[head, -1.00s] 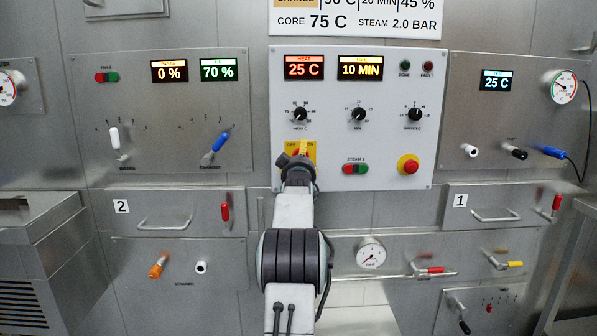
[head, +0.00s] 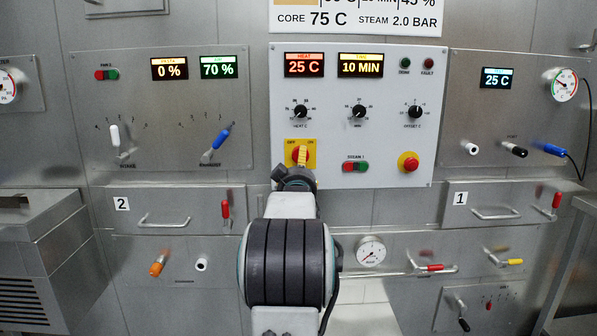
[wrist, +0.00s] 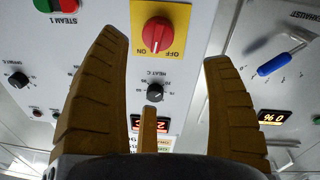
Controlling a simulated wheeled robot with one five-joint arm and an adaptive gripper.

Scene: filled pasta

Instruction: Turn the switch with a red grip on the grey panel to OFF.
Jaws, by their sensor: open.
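The switch with a red grip (wrist: 156,34) sits on a yellow plate marked ON and OFF. In the wrist view it lies ahead, between the tips of my gripper (wrist: 168,50) and apart from them. The ridge of the grip runs roughly up and down in that view. In the head view the plate (head: 312,145) is on the lower left of the light grey panel (head: 390,140), with OFF at left and ON at right. There my gripper (head: 303,157) partly covers the red grip (head: 295,153). My gripper is open, with nothing between its brown fingers.
A green and red button pair (head: 356,166) and a red button on yellow (head: 408,162) are right of the switch. Black dials (head: 359,112) sit above. A blue-handled lever (head: 221,136) is on the left panel. A handled drawer (head: 165,221) is lower left.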

